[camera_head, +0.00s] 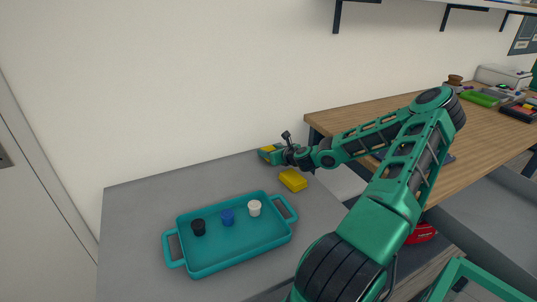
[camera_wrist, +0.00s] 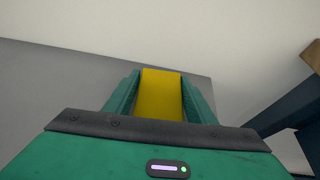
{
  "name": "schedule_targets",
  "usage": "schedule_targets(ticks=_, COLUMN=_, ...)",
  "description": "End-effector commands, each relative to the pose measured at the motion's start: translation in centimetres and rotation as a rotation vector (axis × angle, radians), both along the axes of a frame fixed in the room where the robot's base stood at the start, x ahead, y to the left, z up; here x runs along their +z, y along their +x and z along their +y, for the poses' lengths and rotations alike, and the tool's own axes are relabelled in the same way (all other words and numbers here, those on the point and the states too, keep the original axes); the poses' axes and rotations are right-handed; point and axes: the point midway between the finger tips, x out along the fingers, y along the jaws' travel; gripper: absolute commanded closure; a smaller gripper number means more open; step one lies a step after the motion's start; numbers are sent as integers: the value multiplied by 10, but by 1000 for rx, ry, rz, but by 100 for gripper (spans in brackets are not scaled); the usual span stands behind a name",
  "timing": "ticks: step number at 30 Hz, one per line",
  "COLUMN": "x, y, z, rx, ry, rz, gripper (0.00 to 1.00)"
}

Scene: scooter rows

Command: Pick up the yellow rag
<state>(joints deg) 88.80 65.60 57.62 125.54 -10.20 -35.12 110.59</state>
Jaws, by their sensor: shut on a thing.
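My gripper (camera_head: 271,154) is at the back right of the grey table top, near the wall. It is shut on a yellow thing, taken as the yellow rag (camera_head: 266,149). In the wrist view the rag (camera_wrist: 160,97) is a plain yellow strip between the two green fingers, with both sides against them. Its lower end is hidden by the gripper body. In the head view only a small part of it shows. I cannot tell whether it touches the table.
A yellow block (camera_head: 293,181) lies on the grey table (camera_head: 135,215), just in front of my gripper. A teal tray (camera_head: 240,250) holds a black, a blue and a white piece. A wooden bench (camera_head: 380,108) with several items stands right. The table's left part is clear.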

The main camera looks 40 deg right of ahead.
Motion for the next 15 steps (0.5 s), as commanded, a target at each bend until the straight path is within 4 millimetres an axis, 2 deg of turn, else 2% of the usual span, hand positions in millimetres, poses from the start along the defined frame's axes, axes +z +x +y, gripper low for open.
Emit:
schedule_targets(ticks=10, x=36, y=1, z=1, rx=2, ry=-6, rz=0, gripper=71)
schedule_targets(ticks=15, x=52, y=-15, z=25, rx=3, ry=-3, rz=2, gripper=71)
